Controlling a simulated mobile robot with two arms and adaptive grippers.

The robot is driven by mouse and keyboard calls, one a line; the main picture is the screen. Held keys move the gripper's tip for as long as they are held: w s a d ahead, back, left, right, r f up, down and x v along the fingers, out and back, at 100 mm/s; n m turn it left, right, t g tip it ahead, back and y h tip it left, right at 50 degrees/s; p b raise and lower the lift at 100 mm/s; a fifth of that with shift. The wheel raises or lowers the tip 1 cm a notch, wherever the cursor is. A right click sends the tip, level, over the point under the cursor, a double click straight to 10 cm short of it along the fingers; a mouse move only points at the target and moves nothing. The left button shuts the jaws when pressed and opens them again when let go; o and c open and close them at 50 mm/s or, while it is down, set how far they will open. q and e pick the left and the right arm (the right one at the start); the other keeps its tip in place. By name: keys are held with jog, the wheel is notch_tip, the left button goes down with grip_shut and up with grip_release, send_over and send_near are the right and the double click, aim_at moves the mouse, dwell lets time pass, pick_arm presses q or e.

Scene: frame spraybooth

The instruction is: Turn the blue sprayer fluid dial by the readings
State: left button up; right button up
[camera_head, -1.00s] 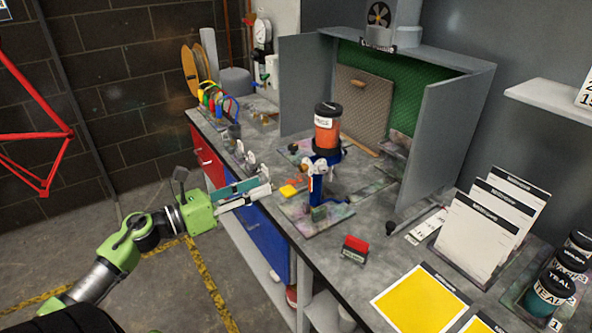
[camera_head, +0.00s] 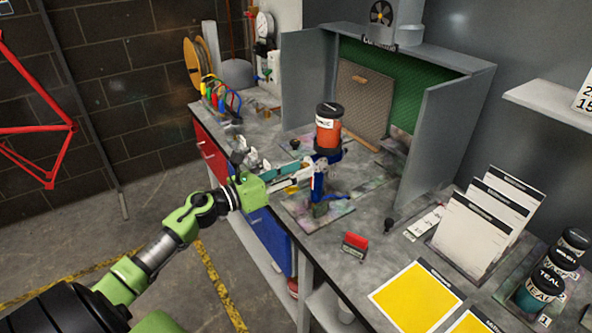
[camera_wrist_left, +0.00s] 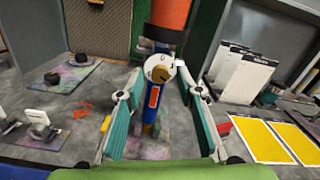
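The blue sprayer (camera_head: 318,187) stands upright on a paint-stained board, with an orange cup (camera_head: 327,132) with a black lid on top. In the left wrist view the sprayer (camera_wrist_left: 153,105) stands straight ahead, its round white dial with a brass-coloured centre (camera_wrist_left: 160,70) facing the camera. My left gripper (camera_head: 300,178) is at the sprayer's left side in the head view. In the left wrist view its teal-padded fingers (camera_wrist_left: 158,95) are open, one on each side of the dial, with gaps visible. The dial's markings are too small to read. My right gripper is not in view.
A grey spray booth (camera_head: 440,135) with a green back stands behind. White cards (camera_head: 487,225), a yellow sheet (camera_head: 415,297) and lidded jars (camera_head: 545,288) are at the right. A small red-topped block (camera_head: 355,245) lies in front of the sprayer.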

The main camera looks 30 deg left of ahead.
pick_arm(q)
grip_shut()
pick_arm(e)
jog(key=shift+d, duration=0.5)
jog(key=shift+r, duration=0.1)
pick_arm(q)
jog(key=shift+r+n+p, duration=0.1)
jog(key=shift+n+p, duration=2.15)
jog(key=shift+n, duration=3.55)
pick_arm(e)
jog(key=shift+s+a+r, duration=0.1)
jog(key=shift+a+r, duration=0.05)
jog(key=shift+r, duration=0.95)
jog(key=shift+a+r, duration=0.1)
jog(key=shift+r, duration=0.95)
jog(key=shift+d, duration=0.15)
pick_arm(q)
grip_release()
